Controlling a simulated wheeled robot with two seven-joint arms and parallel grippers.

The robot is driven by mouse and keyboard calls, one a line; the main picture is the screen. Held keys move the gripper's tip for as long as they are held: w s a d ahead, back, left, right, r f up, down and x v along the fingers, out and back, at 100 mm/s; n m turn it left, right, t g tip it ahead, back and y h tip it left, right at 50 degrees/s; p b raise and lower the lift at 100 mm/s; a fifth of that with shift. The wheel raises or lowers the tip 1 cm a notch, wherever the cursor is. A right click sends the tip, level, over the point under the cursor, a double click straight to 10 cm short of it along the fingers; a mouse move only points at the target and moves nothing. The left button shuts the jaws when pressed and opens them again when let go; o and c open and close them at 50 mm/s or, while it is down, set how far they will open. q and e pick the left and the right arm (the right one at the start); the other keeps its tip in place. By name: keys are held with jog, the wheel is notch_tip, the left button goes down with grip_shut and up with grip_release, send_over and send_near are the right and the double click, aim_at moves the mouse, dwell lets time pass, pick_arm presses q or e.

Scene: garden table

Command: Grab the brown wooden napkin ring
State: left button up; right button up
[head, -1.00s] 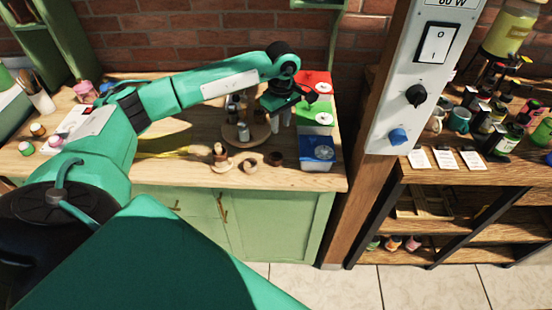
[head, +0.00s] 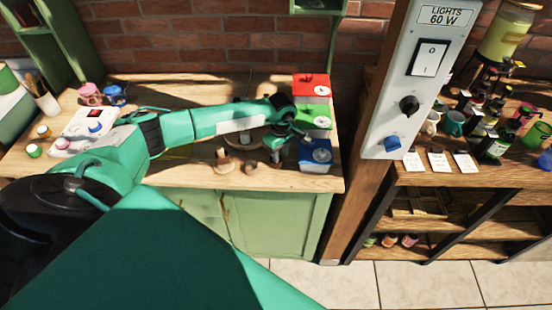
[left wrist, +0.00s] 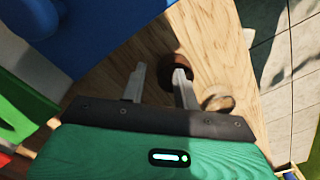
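The dark brown ring (left wrist: 175,66) lies on the wooden table in the left wrist view, just beyond my left gripper's right finger, which overlaps its near edge. In the head view the gripper and arm mostly hide it. My left gripper (left wrist: 158,80) is open, its two fingers apart and pointing down at the table; in the head view it (head: 276,150) is low over the table, left of the blue box. I cannot tell whether a finger touches the ring. A lighter wooden ring (left wrist: 217,101) lies right of the fingers; it also shows in the head view (head: 250,167).
A blue box (head: 314,156) stands close beside the gripper, with a green box (head: 313,117) and a red box (head: 312,87) behind it. A small wooden piece (head: 223,158) stands left of the rings. The table's front edge (head: 270,184) is near.

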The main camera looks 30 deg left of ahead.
pick_arm(q)
grip_shut()
dwell(0.4)
